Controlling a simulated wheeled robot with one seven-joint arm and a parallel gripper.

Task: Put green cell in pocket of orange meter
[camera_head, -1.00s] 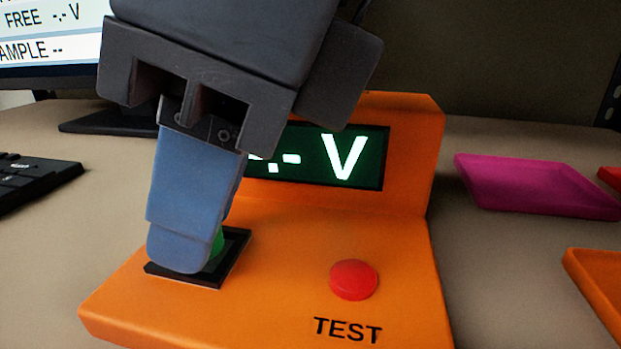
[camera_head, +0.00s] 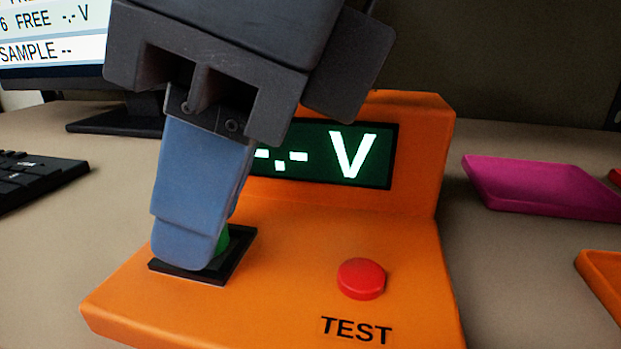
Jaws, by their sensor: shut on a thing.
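The orange meter (camera_head: 290,230) stands on the table, with a dark display (camera_head: 330,155) showing "-.- V" and a red button (camera_head: 361,279) above the word TEST. Its black-framed pocket (camera_head: 236,256) is at the left of its top. My gripper (camera_head: 190,250) points down over the pocket, its blue fingers shut on the green cell (camera_head: 222,240). Only a sliver of the cell shows at the right of the near finger. The cell is at the pocket; the finger hides its lower end, so I cannot tell how deep it sits.
A magenta tray (camera_head: 540,188) lies to the right, and part of an orange tray (camera_head: 603,285) shows at the right edge. A keyboard (camera_head: 35,180) and a monitor (camera_head: 50,45) are at the left. Bare table lies between meter and trays.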

